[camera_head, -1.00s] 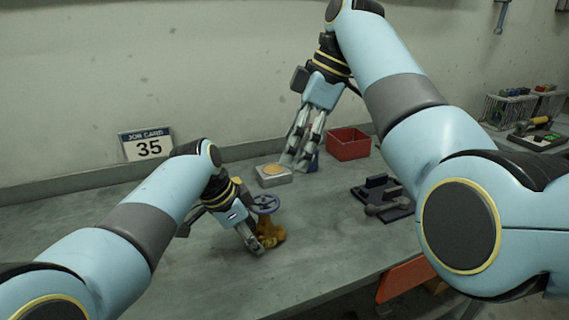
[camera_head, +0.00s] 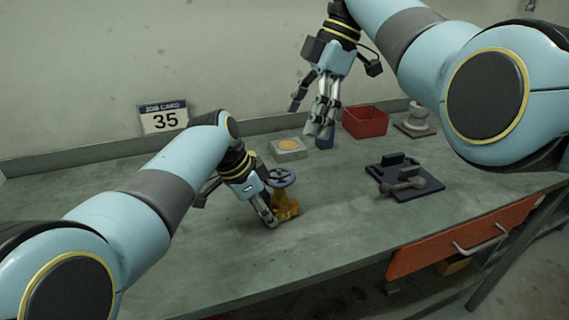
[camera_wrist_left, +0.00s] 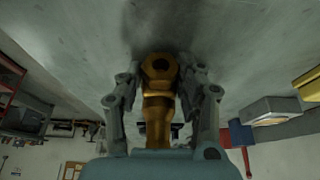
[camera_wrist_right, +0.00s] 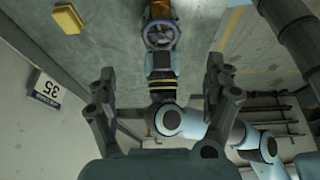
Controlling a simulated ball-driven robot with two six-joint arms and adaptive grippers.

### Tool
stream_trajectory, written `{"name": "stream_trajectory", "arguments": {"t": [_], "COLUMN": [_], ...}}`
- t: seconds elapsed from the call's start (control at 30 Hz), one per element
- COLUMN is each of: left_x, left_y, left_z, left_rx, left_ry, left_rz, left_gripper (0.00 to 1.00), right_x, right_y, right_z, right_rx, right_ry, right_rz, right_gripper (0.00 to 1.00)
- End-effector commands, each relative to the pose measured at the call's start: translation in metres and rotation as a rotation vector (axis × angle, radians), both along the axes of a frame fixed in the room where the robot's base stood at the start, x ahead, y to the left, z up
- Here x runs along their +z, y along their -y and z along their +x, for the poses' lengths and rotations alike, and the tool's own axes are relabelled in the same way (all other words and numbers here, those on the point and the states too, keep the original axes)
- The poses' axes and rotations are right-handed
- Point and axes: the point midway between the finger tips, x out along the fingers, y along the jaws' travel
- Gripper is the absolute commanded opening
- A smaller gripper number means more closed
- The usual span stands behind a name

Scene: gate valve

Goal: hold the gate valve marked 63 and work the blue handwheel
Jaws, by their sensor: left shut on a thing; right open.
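The brass gate valve (camera_head: 286,209) stands on the workbench with its blue handwheel (camera_head: 281,178) on top. I cannot read a marking on it. My left gripper (camera_head: 270,220) is shut on the valve's lower body from the left side; its fingers flank the brass body (camera_wrist_left: 159,88) in the left wrist view. My right gripper (camera_head: 311,116) is open and empty, well above and behind the valve, near the back wall. In the right wrist view the handwheel (camera_wrist_right: 160,36) shows at the top, beyond and apart from the open fingers.
A job card reading 35 (camera_head: 164,120) stands at the back left. Behind the valve are a grey block with a yellowish round top (camera_head: 289,148), a blue object (camera_head: 325,143) and a red bin (camera_head: 366,122). A dark fixture (camera_head: 403,178) lies right. The bench front is clear.

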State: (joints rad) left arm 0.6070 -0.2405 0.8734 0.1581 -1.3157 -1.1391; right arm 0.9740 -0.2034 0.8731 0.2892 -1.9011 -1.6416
Motion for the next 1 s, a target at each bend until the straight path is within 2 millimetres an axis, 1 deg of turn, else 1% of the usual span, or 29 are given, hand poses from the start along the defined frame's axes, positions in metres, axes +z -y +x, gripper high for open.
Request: {"name": "stream_trajectory", "arguments": {"t": [0.3, 0.5, 0.6, 0.7, 0.93, 0.97, 1.0], "left_x": [0.0, 0.0, 0.0, 0.0, 0.0, 0.0, 0.0], "left_y": [0.0, 0.0, 0.0, 0.0, 0.0, 0.0, 0.0], "left_z": [0.0, 0.0, 0.0, 0.0, 0.0, 0.0, 0.0], "left_rx": [0.0, 0.0, 0.0, 0.0, 0.0, 0.0, 0.0], "left_ry": [0.001, 0.001, 0.001, 0.001, 0.001, 0.001, 0.001], "left_rz": [0.0, 0.0, 0.0, 0.0, 0.0, 0.0, 0.0], "left_gripper": [0.0, 0.0, 0.0, 0.0, 0.0, 0.0, 0.0], "right_x": [-0.06, -0.091, -0.099, -0.103, -0.104, -0.104, -0.104], "right_y": [-0.024, -0.035, -0.038, -0.04, -0.04, -0.04, -0.04], "right_z": [-0.01, -0.014, -0.014, -0.015, -0.015, -0.015, -0.015], "right_rx": [0.0, -0.001, -0.002, -0.002, -0.002, -0.002, -0.002], "right_ry": [-0.008, -0.006, -0.004, -0.003, -0.002, -0.003, -0.003], "right_rz": [-0.001, -0.001, 0.0, 0.0, -0.001, -0.001, -0.001], "right_gripper": [0.85, 0.85, 0.85, 0.85, 0.85, 0.84, 0.78]}}
